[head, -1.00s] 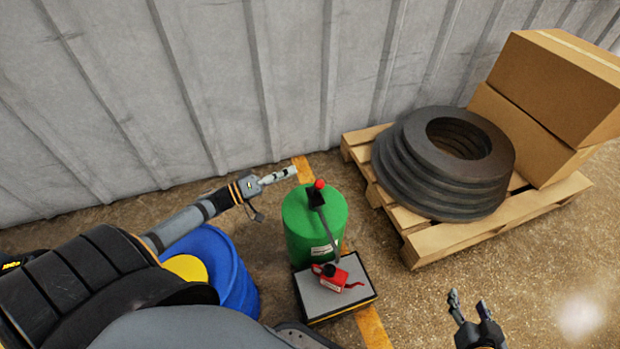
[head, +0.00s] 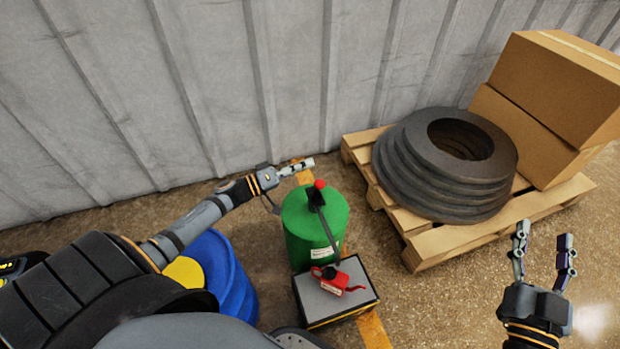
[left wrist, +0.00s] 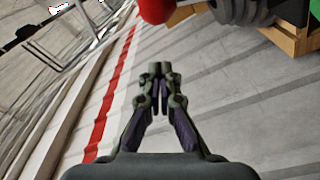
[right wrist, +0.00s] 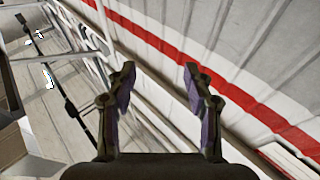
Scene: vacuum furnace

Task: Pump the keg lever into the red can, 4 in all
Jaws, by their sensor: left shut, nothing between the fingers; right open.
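The green keg (head: 301,228) stands upright near the wall. Its dark pump lever has a red knob (head: 319,184) at the keg's top; the grey lever rod or spout (head: 327,235) slants down over the keg's front. The small red can (head: 337,285) with a black cap sits on a grey-topped stand (head: 318,305) in front of the keg. My left gripper (head: 312,163) is shut and empty, just behind the red knob and apart from it. A red knob also shows at the top of the left wrist view (left wrist: 156,9). My right gripper (head: 545,235) is open and empty, right of the stand.
A blue barrel (head: 236,280) with a yellow top stands left of the stand. A wooden pallet (head: 425,250) at the right holds stacked dark rings (head: 425,195) and cardboard boxes (head: 560,80). The corrugated wall (head: 200,80) is close behind the keg.

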